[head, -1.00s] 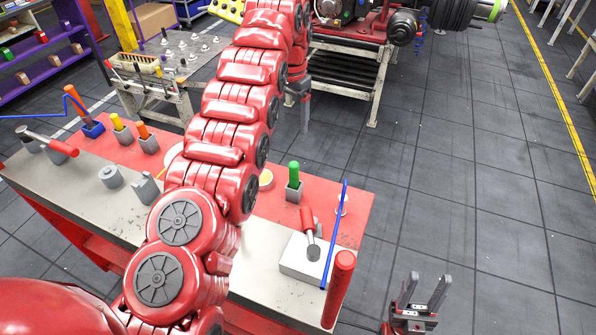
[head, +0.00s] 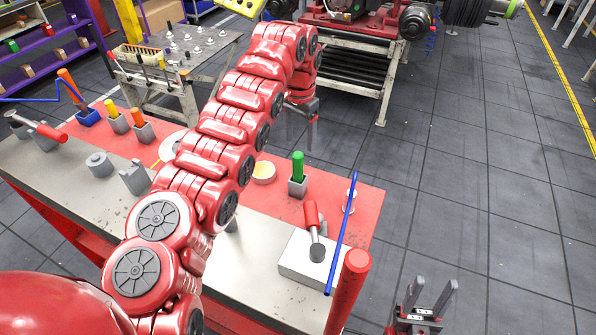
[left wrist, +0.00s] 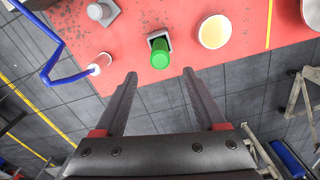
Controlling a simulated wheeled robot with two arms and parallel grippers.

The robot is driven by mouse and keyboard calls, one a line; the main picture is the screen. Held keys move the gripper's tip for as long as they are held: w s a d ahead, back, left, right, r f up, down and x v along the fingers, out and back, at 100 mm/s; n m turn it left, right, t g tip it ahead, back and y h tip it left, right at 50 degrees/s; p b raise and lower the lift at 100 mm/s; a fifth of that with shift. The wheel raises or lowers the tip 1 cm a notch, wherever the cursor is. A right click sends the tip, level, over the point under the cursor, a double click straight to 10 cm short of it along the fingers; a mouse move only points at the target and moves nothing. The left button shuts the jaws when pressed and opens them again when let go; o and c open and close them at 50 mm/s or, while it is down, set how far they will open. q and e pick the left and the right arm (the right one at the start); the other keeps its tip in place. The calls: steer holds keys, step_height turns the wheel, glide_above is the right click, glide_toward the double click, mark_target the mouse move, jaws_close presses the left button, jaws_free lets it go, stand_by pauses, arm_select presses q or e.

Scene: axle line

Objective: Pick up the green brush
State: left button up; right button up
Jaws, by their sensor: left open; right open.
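The green brush (head: 298,166) stands upright in a small grey holder (head: 298,187) on the red back strip of the bench. In the left wrist view the green brush (left wrist: 161,64) shows end-on, just past and between the fingertips. My left gripper (head: 301,125) is behind the brush in the head view, with its fingers pointing down. In the left wrist view my left gripper (left wrist: 160,76) is open with nothing between its fingers. My right gripper (head: 427,297) is open and empty, low at the right of the bench, with fingers pointing up.
On the bench (head: 245,245) near the brush are a yellow-topped round dish (head: 264,171), a white block (head: 300,262) with a red-handled tool (head: 312,222), and a blue bar (head: 342,232). Orange and yellow-handled items stand at the left. Open floor lies to the right.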

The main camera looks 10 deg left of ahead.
mark_target(298, 153)
arm_select(q)
step_height(298, 153, down, 4)
steer(key=shift+f+p, duration=0.25)
steer(key=shift+p, duration=0.55)
steer(key=shift+s+a+f+p, duration=0.15)
steer(key=shift+f+p, duration=0.5)
steer(key=shift+p, duration=0.1)
steer(key=f, duration=0.1)
steer(key=f+p, duration=0.2)
steer(key=shift+s+f, duration=0.3)
steer(key=shift+f, duration=0.2)
steer(key=shift+w, duration=0.1)
steer(key=shift+c, duration=0.4)
jaws_close()
